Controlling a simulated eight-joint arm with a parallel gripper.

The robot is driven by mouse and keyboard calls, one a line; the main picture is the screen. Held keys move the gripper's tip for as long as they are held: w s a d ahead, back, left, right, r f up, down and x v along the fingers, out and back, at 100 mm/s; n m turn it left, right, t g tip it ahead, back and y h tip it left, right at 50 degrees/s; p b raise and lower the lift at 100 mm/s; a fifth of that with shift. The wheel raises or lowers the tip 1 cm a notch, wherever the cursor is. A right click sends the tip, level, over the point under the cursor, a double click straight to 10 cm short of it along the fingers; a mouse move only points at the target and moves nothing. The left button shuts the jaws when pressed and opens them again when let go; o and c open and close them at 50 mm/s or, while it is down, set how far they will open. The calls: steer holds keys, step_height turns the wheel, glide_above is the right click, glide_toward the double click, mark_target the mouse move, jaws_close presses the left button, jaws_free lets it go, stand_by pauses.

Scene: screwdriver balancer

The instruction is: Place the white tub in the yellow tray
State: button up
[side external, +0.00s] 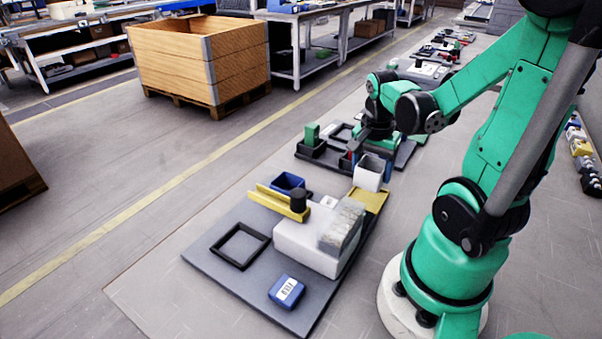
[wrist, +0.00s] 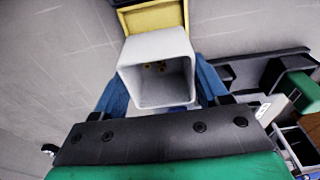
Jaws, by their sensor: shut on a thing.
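The white tub (side external: 369,173) is upright, with its open top facing up, at the far end of the yellow tray (side external: 373,202). My gripper (side external: 370,164) is shut on the tub, one blue finger on each side. In the wrist view the tub (wrist: 136,72) sits between the blue fingers (wrist: 158,82), and a few small brownish spots show inside it. The yellow tray (wrist: 155,17) shows just beyond the tub there. The tub hides part of the tray, and I cannot tell whether its base touches the tray.
A grey board (side external: 225,268) holds a white block (side external: 305,246), a black square frame (side external: 225,258), a blue box (side external: 286,291), a yellow holder with a black cylinder (side external: 299,200) and a blue bin (side external: 287,182). A dark tray with a green block (side external: 312,134) lies behind my gripper.

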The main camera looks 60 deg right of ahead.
mark_target(369, 183)
steer(key=shift+f, duration=1.9)
steer(key=shift+f, duration=0.2)
steer(key=o, duration=1.2)
steer(key=shift+o, duration=0.2)
steer(key=shift+r, duration=0.15)
step_height(369, 183, up, 12)
steer(key=a, duration=0.2)
steer(key=w+a+n+t, duration=0.2)
steer(key=w+a+n, duration=0.1)
steer(key=a+n, duration=0.2)
steer(key=w+a+n+t+y, duration=0.1)
steer(key=w+a+n+t, duration=0.1)
steer(key=a+n, duration=0.3)
steer(key=w+a+n+t, duration=0.3)
steer(key=w+a+n, duration=0.1)
steer(key=n, duration=0.4)
steer(key=shift+a, duration=0.45)
